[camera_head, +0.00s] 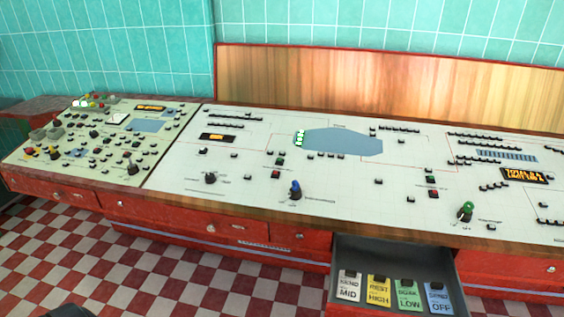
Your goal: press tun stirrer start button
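A long control console stands ahead with a pale slanted panel (335,205) carrying many small buttons and knobs. A green button (280,161) sits above a red button (275,174) left of the panel's middle. A second green button (431,178) sits above another red button (433,193) further right. The labels are too small to read, so I cannot tell which button is the tun stirrer start.
A blue-knobbed lever (295,188), a dark knob (210,178) and a green-knobbed lever (467,209) stand up from the panel. An open drawer (388,254) with several coloured cards juts out in front at right. A denser panel (68,172) is at left. The checkered floor (150,270) is clear.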

